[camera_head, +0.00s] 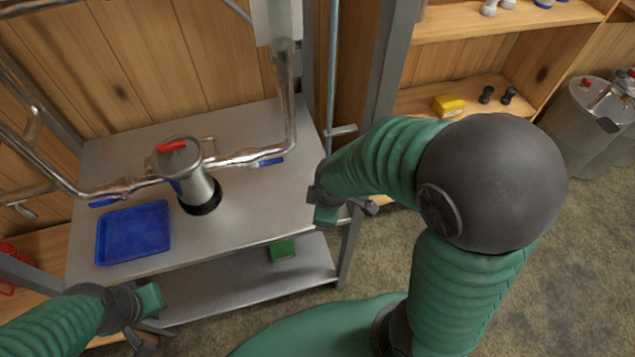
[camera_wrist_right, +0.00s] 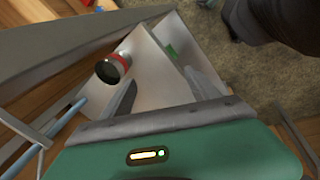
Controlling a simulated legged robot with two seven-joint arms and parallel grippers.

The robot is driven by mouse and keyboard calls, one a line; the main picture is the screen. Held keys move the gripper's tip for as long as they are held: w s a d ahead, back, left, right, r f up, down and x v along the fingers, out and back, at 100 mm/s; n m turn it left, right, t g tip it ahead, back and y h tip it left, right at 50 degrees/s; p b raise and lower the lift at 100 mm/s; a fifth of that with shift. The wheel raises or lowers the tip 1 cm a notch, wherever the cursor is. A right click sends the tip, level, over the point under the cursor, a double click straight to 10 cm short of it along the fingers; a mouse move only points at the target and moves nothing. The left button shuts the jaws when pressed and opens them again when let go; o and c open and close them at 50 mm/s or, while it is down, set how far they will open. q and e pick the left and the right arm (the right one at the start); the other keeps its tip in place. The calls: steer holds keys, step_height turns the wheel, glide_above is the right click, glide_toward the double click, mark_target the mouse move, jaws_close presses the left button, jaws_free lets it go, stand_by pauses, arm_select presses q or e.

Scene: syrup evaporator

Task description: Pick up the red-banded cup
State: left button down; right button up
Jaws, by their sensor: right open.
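A silver cup with a red band (camera_wrist_right: 117,66) and a dark round top shows left of centre in the right wrist view, beyond my jaws and apart from them. In the head view a silver cylinder (camera_head: 198,187) with a red piece on top stands on the metal table; I cannot tell for sure whether it is the same cup. My right gripper (camera_head: 322,203) is over the table's right edge in the head view. In the right wrist view its jaws (camera_wrist_right: 165,90) are open and empty. My left gripper (camera_head: 143,318) is in front of the table, low left; its jaw opening is unclear.
A blue tray (camera_head: 133,233) lies on the table's left. Metal pipes (camera_head: 225,161) with blue handles cross above the table, and a post (camera_head: 386,90) rises at its right. A green item (camera_head: 283,249) lies on the lower shelf. Wooden shelves (camera_head: 470,93) stand behind right.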

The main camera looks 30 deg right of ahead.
steer(key=w+d+n+t+h, duration=0.3)
steer(key=w+n, duration=0.5)
steer(key=n, duration=1.1)
steer(key=shift+g+y, duration=0.3)
steer(key=shift+g, duration=0.4)
steer(key=x, duration=0.3)
steer(key=d+b+x, duration=0.1)
steer(key=x, duration=0.3)
steer(key=d+b+x, duration=0.1)
steer(key=x, duration=0.3)
steer(key=shift+s+d+r, duration=0.15)
steer(key=shift+r, duration=0.1)
steer(key=x, duration=0.5)
steer(key=shift+s+a+f, duration=0.25)
steer(key=shift+s+f, duration=0.05)
steer(key=shift+f, duration=0.05)
steer(key=shift+w+f, duration=0.1)
steer(key=shift+d, duration=0.1)
steer(key=c, duration=1.3)
arm_select(q)
steer(key=shift+s+x, duration=0.25)
steer(key=shift+x, duration=0.85)
steer(key=shift+d, duration=0.1)
